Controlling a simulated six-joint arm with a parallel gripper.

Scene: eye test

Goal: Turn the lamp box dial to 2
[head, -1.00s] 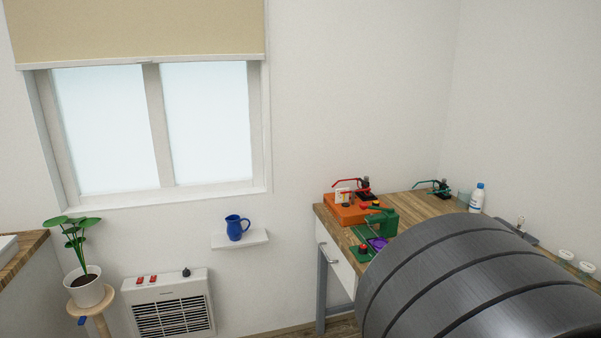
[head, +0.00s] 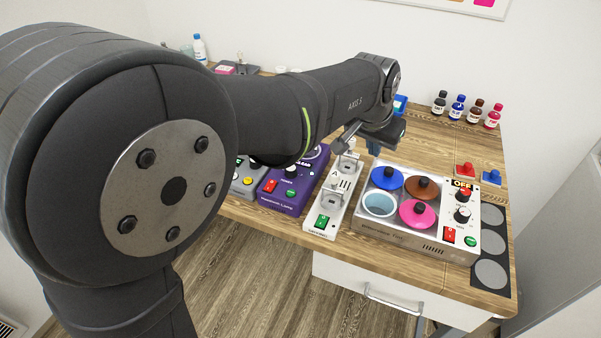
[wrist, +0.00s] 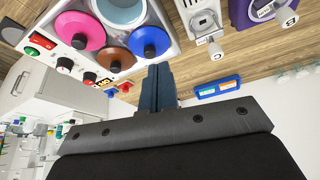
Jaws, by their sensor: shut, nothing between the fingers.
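The purple lamp box (head: 286,197) stands on the wooden bench in the middle of the head view, partly behind my arm. A red switch and a green button sit on the same box. In the wrist view part of a purple box (wrist: 258,8) shows at the top right, its dial out of frame. My gripper (head: 374,149) is shut and empty, to the right of the lamp box, behind the white switch unit. Its dark blue fingers (wrist: 159,70) show in the wrist view.
A white switch unit (head: 320,217) stands right beside the lamp box. Further right is a wax-heater-like box (head: 405,236) with colored lids and knobs. A grey box (head: 245,181) is on the left. Several small bottles (head: 459,108) stand at the back right.

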